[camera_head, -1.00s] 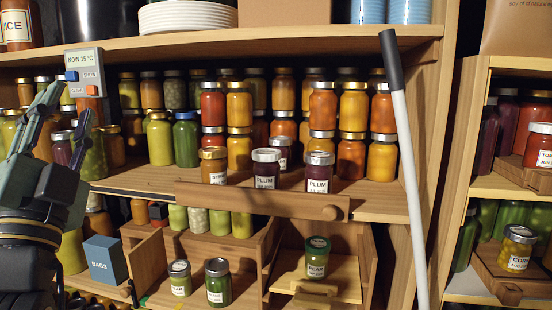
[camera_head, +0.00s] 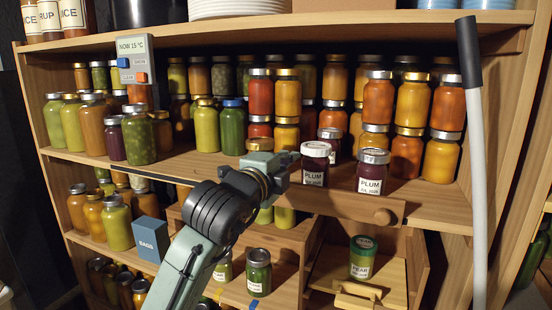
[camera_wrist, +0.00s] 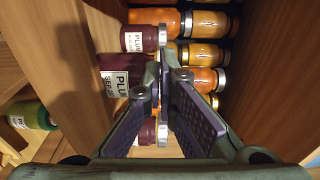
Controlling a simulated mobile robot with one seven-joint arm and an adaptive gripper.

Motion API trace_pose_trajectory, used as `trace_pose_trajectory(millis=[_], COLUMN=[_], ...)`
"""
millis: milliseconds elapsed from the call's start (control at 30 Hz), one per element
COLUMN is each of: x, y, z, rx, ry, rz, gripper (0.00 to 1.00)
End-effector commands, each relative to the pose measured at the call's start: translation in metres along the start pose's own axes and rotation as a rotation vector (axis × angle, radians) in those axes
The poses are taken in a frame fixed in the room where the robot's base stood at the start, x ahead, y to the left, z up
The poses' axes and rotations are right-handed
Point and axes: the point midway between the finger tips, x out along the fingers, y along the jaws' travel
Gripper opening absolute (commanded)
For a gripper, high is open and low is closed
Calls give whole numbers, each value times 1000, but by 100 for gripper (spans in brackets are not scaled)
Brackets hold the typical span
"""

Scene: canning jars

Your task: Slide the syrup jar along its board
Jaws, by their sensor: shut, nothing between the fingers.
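The syrup jar (camera_head: 259,144) shows only its gold lid in the head view; my arm hides its body and label. It stands on the middle shelf, left of two dark plum jars. The wooden board (camera_head: 345,206) with a round knob (camera_head: 382,217) runs along the shelf front, its left part behind my arm. My gripper (camera_head: 290,160) is in front of the shelf, just right of the gold lid and left of the nearer plum jar. In the wrist view its fingers (camera_wrist: 162,88) meet, with nothing held. I cannot tell whether they touch a jar.
Plum jars (camera_head: 315,165) (camera_head: 371,172) stand close right of my gripper, with stacked orange jars (camera_head: 407,154) behind. Below, a green-lidded pear jar (camera_head: 362,257) stands on a lower board. A white pole (camera_head: 479,190) rises at the right. A blue bags box (camera_head: 151,238) stands lower left.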

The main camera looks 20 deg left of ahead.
Motion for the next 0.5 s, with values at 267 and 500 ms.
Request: trace_pose_trajectory(millis=[267, 500], x=[25, 28], y=[-3, -1], z=[28, 39], rx=[-3, -1], ry=[-3, -1], rz=[0, -1], gripper=[0, 0])
